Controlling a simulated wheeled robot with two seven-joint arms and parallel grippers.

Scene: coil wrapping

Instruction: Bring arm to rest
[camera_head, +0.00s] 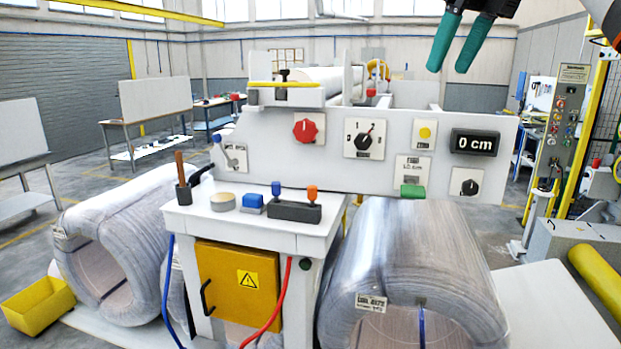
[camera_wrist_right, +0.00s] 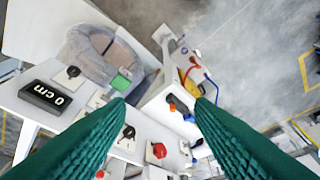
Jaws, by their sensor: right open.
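My right gripper (camera_head: 458,42) is at the top right of the head view, with two green fingers apart and nothing between them. It hangs in the air above the right part of the machine's panel (camera_head: 295,155). In the right wrist view both green fingers reach in from the bottom corners, and the gripper (camera_wrist_right: 157,103) is empty there too. The panel carries a red knob (camera_head: 305,129), rotary switches, a yellow button (camera_head: 425,133) and a display (camera_head: 475,143) reading 0 cm. My left gripper is not in view.
A large wrapped coil (camera_head: 415,250) stands below the panel at right, another coil (camera_head: 125,240) at left. A white table (camera_head: 250,222) with blue and orange pieces is between them. A yellow bin (camera_head: 38,305) is on the floor. A control post (camera_head: 562,140) stands at right.

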